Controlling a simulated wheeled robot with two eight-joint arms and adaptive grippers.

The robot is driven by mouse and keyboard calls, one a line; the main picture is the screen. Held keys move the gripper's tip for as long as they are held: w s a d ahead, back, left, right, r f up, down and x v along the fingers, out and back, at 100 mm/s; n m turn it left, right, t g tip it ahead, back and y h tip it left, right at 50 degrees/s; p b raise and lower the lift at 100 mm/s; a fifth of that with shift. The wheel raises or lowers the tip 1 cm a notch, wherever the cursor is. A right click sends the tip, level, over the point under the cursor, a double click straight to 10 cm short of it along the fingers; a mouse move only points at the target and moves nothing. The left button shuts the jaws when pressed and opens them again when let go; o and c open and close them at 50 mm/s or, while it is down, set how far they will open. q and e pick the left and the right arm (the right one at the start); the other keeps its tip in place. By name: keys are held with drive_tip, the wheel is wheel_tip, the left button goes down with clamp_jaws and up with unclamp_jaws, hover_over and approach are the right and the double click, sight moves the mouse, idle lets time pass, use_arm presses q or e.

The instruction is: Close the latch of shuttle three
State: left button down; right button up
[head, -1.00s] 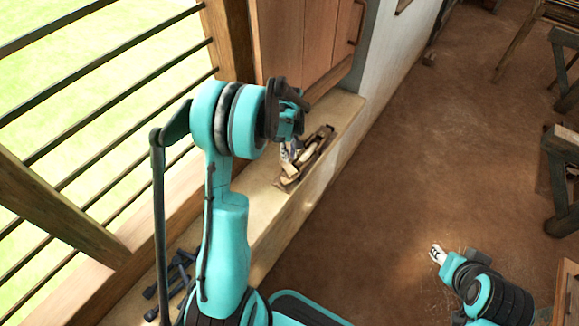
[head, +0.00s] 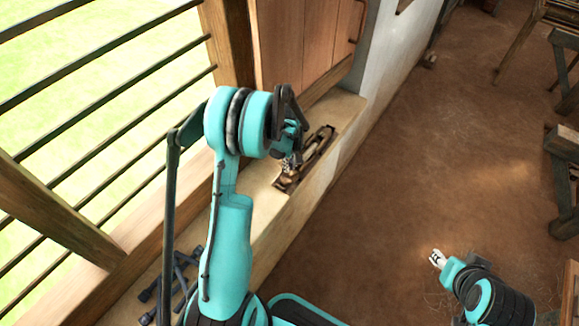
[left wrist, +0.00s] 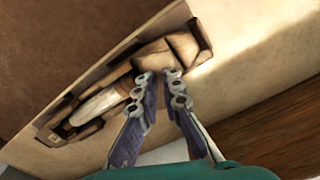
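A long wooden shuttle (head: 318,146) lies on the pale sill, at an angle. The left wrist view shows it close up as a dark brown frame (left wrist: 183,44) with a lighter wooden piece and a pale wound part (left wrist: 97,107) inside. I cannot make out a separate latch or any number on it. My left gripper (head: 290,162) is at the shuttle's near part. In the left wrist view its fingertips (left wrist: 158,78) are a little apart over the shuttle's middle, with nothing seen between them; contact is unclear. My right gripper (head: 437,258) is above the floor, away from the sill.
The sill (head: 252,215) runs along the wall below a barred window (head: 100,95) and a wooden shutter (head: 305,45). Dark tools (head: 180,270) lie on the sill's near end. Wooden loom parts (head: 565,145) stand at the right. The brown floor between is clear.

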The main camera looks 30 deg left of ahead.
use_arm(q)
drive_tip(key=shift+m, duration=0.4)
drive_tip(key=m+b, duration=0.1)
drive_tip(key=m, duration=0.2)
drive_tip(key=shift+w+d, duration=0.1)
drive_tip(key=shift+w, duration=0.05)
drive_tip(key=m, duration=0.3)
drive_tip(key=shift+d+m, duration=0.1)
drive_tip(key=shift+m, duration=0.2)
drive_tip(key=m, duration=0.3)
drive_tip(key=m+b, duration=0.1)
drive_tip(key=m, duration=0.2)
drive_tip(key=shift+w+d, duration=0.1)
drive_tip(key=shift+d, duration=0.1)
drive_tip(key=c, duration=1.9)
unclamp_jaws()
drive_tip(key=shift+c, duration=0.2)
drive_tip(key=shift+r, duration=0.15)
